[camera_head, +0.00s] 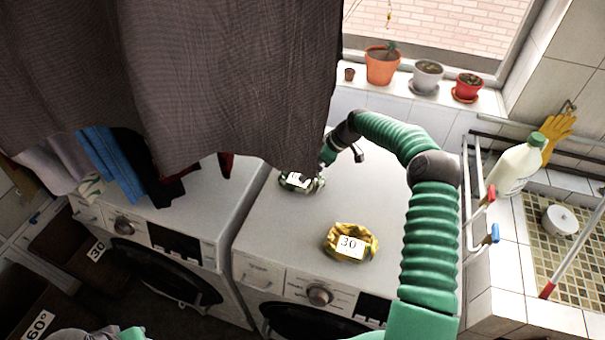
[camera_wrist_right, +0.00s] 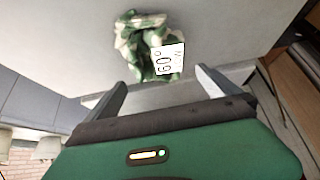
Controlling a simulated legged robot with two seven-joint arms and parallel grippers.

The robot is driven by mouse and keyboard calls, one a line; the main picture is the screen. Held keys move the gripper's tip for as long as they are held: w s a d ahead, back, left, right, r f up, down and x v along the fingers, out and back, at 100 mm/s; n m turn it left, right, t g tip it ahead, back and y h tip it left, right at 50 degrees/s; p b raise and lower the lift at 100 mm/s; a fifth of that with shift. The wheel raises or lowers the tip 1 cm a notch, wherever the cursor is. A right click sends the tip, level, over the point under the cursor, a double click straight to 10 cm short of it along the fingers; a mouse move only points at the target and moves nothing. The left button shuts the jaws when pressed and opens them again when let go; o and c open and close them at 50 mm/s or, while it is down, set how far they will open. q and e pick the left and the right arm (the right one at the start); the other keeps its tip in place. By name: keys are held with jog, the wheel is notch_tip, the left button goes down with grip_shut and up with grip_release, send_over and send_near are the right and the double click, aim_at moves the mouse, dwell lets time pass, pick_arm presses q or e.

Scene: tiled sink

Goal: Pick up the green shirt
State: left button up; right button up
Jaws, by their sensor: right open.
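The green shirt is a crumpled green-and-white bundle with a white tag, lying on top of the right washing machine, partly under the hanging cloth's edge in the head view (camera_head: 292,182). In the right wrist view the green shirt (camera_wrist_right: 140,38) lies just beyond the fingertips, its tag reading 60°. My right gripper (camera_wrist_right: 161,79) is open with nothing between its fingers. In the head view my green right arm reaches over the machine, and the right gripper (camera_head: 322,172) is beside the shirt, its fingers hard to make out. My left gripper is not in view.
A yellow bundle tagged 30 (camera_head: 337,256) lies on the same machine (camera_head: 390,195). A dark cloth (camera_head: 230,80) hangs over the left side. Potted plants (camera_head: 382,66) line the sill. A white bottle (camera_head: 515,168) stands by the tiled sink at right.

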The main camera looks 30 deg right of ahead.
jog(key=p+x, duration=0.2)
jog(key=x, duration=0.1)
jog(key=w+p+x, duration=0.1)
jog(key=x, duration=0.1)
jog(key=shift+r, duration=0.15)
jog(key=shift+a+f, duration=0.1)
jog(key=shift+f, duration=0.4)
jog(key=shift+c, duration=0.4)
jog(key=shift+w, duration=0.1)
jog(key=c, duration=1.4)
